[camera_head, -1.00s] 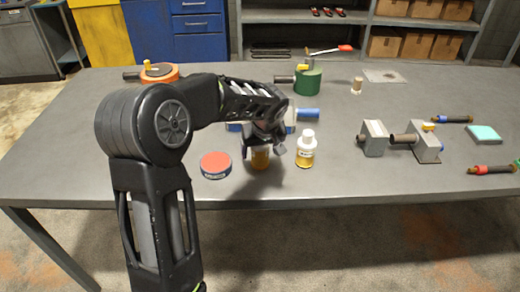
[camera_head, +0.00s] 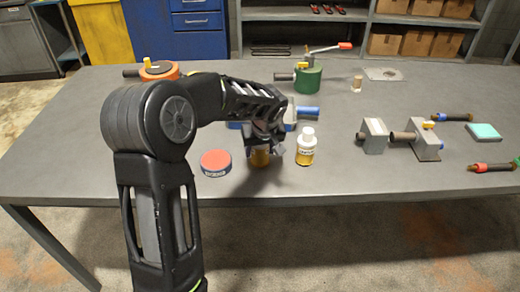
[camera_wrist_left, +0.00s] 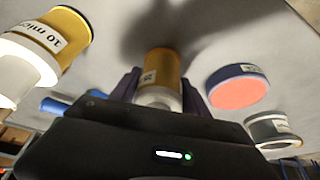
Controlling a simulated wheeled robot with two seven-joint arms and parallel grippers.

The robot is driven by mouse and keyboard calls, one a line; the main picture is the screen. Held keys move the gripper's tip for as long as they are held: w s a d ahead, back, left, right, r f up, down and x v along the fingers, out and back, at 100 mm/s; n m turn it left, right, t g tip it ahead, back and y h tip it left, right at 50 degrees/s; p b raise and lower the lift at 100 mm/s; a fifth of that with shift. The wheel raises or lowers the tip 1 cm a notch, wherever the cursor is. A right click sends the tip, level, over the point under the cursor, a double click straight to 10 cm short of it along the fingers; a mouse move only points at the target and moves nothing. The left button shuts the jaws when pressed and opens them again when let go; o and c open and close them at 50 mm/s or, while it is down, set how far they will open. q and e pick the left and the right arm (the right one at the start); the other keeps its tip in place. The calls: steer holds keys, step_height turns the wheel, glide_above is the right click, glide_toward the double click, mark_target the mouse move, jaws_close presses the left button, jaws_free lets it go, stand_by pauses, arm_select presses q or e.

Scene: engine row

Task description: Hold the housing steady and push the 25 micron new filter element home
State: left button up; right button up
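A yellow filter element with a white end (camera_wrist_left: 161,80) stands upright on the table between the fingers of my left gripper (camera_wrist_left: 163,90). No housing is named by a readable label. My right gripper is out of view.
A red-topped round tin (camera_head: 216,163) is left of the gripper. A blue-ended part (camera_head: 308,113) lies partly hidden behind it. A green canister with a lever (camera_head: 308,80) and an orange one (camera_head: 158,72) stand farther back. Grey blocks with a pipe (camera_head: 403,138) are at right. The front left table is clear.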

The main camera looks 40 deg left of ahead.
arm_select(q)
steer(key=c, duration=1.1)
steer(key=shift+r, duration=0.15)
step_height(320, 180, up, 10)
steer(key=shift+f+b, duration=0.1)
steer(key=shift+b, duration=0.35)
